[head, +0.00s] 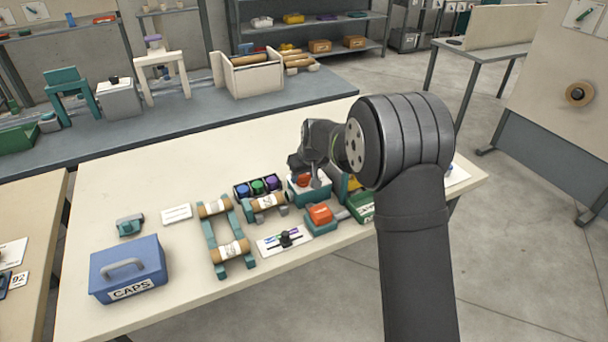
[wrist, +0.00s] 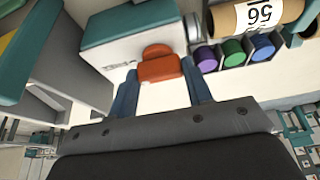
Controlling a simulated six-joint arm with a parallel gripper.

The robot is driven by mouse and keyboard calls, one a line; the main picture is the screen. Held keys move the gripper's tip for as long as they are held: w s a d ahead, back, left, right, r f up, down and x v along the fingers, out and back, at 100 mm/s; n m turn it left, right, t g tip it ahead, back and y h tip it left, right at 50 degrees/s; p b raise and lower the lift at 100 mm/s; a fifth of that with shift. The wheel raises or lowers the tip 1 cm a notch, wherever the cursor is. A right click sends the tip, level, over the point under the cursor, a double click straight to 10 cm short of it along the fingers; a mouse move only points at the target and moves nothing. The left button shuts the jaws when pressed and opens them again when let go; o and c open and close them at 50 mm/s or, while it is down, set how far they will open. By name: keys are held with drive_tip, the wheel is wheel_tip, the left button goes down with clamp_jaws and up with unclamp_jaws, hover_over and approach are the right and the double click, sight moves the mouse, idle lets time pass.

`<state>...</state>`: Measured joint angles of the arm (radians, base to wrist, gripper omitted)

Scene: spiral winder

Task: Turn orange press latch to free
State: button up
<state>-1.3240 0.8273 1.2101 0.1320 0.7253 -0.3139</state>
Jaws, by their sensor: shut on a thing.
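The orange press latch (wrist: 158,66) shows in the wrist view, on the front of a white box with a teal top (wrist: 130,25). In the head view the latch (head: 303,179) is a small orange patch, partly covered by my gripper. My gripper (wrist: 158,76) has one finger on each side of the latch and is shut on it. In the head view my gripper (head: 313,178) reaches down at the teal and white box (head: 308,193). The fingertip contact is small and partly hidden.
Purple, green and blue caps (wrist: 234,52) sit in a rack close to the right of the latch in the wrist view, near a cardboard tube (wrist: 258,15). An orange-topped teal block (head: 321,215) stands in front. A blue caps box (head: 128,270) is at the table's left.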

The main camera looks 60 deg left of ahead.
drive_tip(key=o, duration=1)
drive_tip(key=shift+r, duration=0.1)
drive_tip(key=v, duration=1.7)
drive_tip(key=shift+d+r, duration=0.1)
drive_tip(key=shift+d, duration=0.05)
drive_tip(key=x, duration=1.7)
drive_tip(key=shift+f, duration=0.2)
